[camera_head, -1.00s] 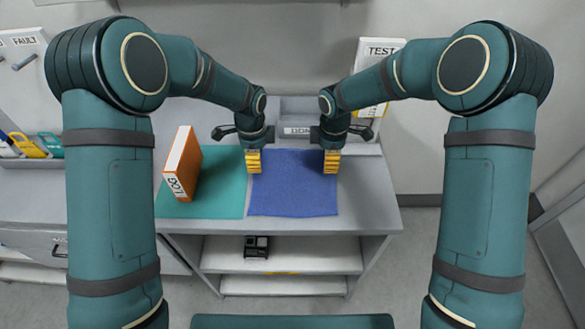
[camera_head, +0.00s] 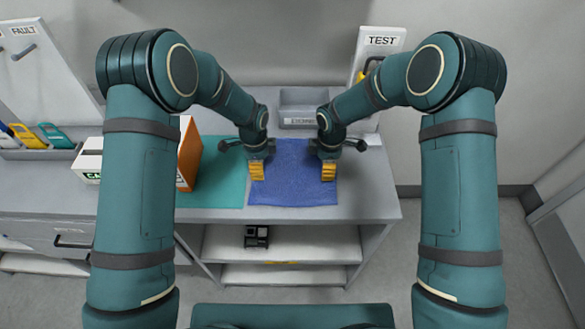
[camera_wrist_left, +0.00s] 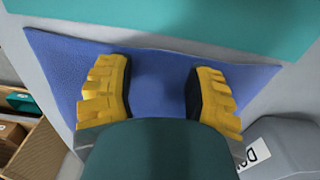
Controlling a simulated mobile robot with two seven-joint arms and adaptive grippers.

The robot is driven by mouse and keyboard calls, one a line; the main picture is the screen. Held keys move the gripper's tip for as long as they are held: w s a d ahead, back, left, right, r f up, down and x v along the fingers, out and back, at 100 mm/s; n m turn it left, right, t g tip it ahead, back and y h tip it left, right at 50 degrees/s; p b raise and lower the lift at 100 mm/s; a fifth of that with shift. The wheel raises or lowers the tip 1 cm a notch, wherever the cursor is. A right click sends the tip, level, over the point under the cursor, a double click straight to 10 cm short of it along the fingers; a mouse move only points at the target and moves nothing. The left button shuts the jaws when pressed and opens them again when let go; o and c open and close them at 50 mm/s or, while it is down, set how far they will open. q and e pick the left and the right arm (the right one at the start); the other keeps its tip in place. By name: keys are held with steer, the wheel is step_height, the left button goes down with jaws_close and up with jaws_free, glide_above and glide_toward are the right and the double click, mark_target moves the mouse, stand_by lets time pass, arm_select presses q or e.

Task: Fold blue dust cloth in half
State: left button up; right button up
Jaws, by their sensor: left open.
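The blue dust cloth (camera_head: 292,185) lies flat and spread on the table, its front edge near the table's front. My left gripper (camera_head: 257,171) is over the cloth's left side. In the left wrist view, my left gripper (camera_wrist_left: 160,90) has its yellow fingers wide apart above the blue cloth (camera_wrist_left: 158,75), with no cloth bunched between them. My right gripper (camera_head: 328,171) is over the cloth's right side; its finger gap is hidden from the head camera. I cannot tell whether either gripper touches the cloth.
A teal mat (camera_head: 222,185) lies left of the cloth, with an orange binder (camera_head: 188,155) upright on it. A grey bin (camera_head: 302,110) stands behind the cloth. A white box (camera_head: 88,160) is farther left. The grey table (camera_head: 368,195) is clear right of the cloth.

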arm_select(q)
steer(key=shift+f, duration=0.25)
arm_select(e)
steer(key=shift+f, duration=0.25)
arm_select(q)
steer(key=shift+o, duration=0.3)
arm_select(e)
steer(key=shift+o, duration=0.3)
arm_select(q)
steer(key=shift+s, duration=0.1)
steer(key=c, duration=0.8)
arm_select(e)
steer(key=shift+s, duration=0.1)
steer(key=c, duration=0.8)
arm_select(q)
steer(key=shift+f, duration=0.15)
jaws_close()
arm_select(e)
steer(key=shift+f, duration=0.1)
jaws_close()
arm_select(q)
steer(key=shift+f, duration=0.1)
arm_select(e)
steer(key=shift+s+f, duration=0.1)
arm_select(q)
steer(key=shift+s, duration=0.1)
